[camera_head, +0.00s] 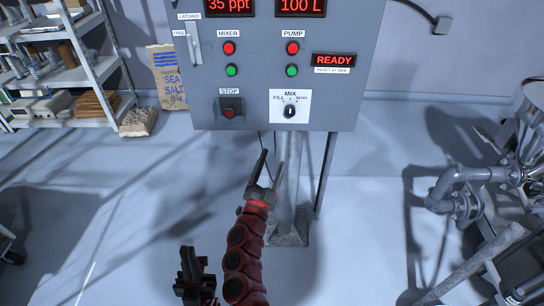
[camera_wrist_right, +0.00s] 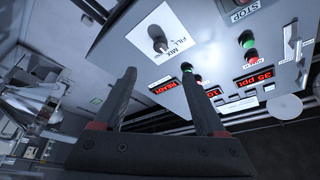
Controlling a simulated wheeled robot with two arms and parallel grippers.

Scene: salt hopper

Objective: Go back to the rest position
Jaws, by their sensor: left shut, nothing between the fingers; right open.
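My right gripper (camera_head: 270,168) is open and empty at the end of the red arm, below the grey control panel (camera_head: 215,80) in the head view. In the right wrist view its two fingers (camera_wrist_right: 159,78) stand apart, with the panel beyond them. My left gripper (camera_head: 188,262) is dark, shut and empty at the bottom of the head view, left of the red arm. The MIX selector knob (camera_head: 290,112) sits on a white plate; its black knob also shows in the right wrist view (camera_wrist_right: 157,42). Neither gripper appears to touch the panel.
The panel stands on a grey post (camera_head: 290,190) just behind my right gripper. Metal pipes (camera_head: 465,190) and a tank stand at the right. A shelf (camera_head: 75,75) and salt bags (camera_head: 168,80) are at the back left.

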